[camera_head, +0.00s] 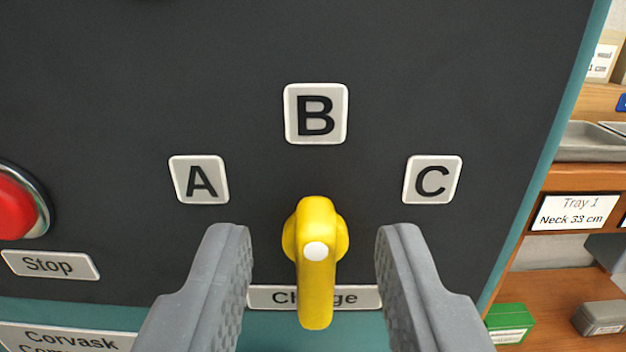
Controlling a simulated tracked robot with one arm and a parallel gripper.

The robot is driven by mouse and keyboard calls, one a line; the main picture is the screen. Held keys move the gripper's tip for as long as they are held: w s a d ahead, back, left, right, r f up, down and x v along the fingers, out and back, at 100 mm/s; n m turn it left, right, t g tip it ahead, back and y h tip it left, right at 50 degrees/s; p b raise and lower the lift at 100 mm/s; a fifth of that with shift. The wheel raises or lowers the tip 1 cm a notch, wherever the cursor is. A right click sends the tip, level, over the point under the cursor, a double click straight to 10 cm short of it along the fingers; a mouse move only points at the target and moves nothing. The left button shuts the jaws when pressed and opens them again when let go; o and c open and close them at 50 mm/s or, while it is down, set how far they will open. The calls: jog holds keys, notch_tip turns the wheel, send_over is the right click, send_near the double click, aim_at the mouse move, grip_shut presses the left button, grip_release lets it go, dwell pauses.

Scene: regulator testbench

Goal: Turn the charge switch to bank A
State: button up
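The yellow charge switch (316,285) is on a dark panel, low in the middle of the view. Its bar runs nearly straight up and down in the picture, in line with the B plate (316,114) above it. A white dot marks the bar. The A plate (199,180) is up and left of the switch, and the C plate (433,180) is up and right. My gripper (314,235) is open, with one grey finger on each side of the switch. A clear gap shows between the bar and each finger. The bar partly covers the Charge label (360,297).
A red stop button (16,208) sits at the left edge above its Stop label (50,265). The panel ends at a teal edge on the right. Beyond it is a wooden shelf (590,180) with a metal tray, a green box (508,322) and a grey box (602,318).

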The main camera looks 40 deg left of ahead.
jog(key=shift+x, duration=0.85)
grip_shut()
jog(key=shift+a, duration=0.1)
jog(key=shift+n, duration=0.3)
jog(key=n+b, duration=0.2)
jog(key=n, duration=0.1)
jog(key=f+n+b, duration=0.1)
jog(key=n, duration=0.1)
jog(key=shift+s+a+b, duration=0.25)
jog(key=shift+s+b, duration=0.05)
jog(key=shift+b, duration=0.05)
jog(key=n+b, duration=0.1)
jog(key=n, duration=0.1)
jog(key=n+b, duration=0.1)
jog(key=n, duration=0.1)
jog(key=n+b, duration=0.2)
jog(key=shift+s+a+f, duration=0.2)
jog(key=shift+a+f, duration=0.05)
jog(key=shift+a, duration=0.05)
jog(key=shift+n, duration=0.3)
